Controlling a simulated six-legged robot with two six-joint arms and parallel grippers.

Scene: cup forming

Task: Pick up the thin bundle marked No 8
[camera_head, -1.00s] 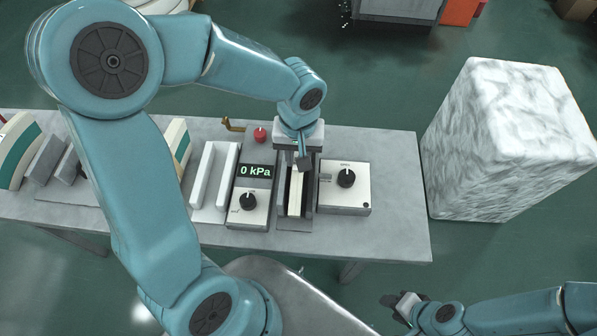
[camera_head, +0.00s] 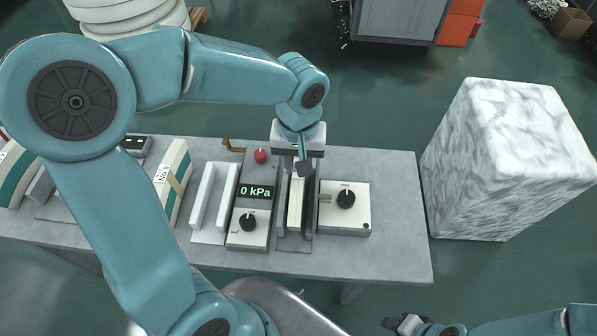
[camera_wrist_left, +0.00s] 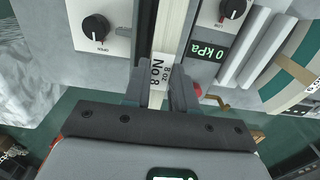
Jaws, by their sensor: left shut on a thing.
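The thin bundle marked No 8 (camera_head: 294,205) is a narrow cream stack standing between the dark upright plates of a press (camera_head: 309,210) on the table. In the left wrist view its label (camera_wrist_left: 158,70) reads "No.8". My left gripper (camera_wrist_left: 168,92) is shut on the bundle's end, with one finger on each side. In the head view the left gripper (camera_head: 303,165) is at the far end of the press. The bundle's far end is partly hidden by the gripper. My right gripper (camera_head: 404,323) is low at the bottom edge, away from the table, and its jaw opening is unclear.
A gauge box (camera_head: 249,215) reading 0 kPa stands left of the press, and a knob box (camera_head: 345,208) stands right. White rails (camera_head: 215,203) and a thicker banded bundle (camera_head: 175,180) lie farther left. A marbled block (camera_head: 508,165) stands right of the table.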

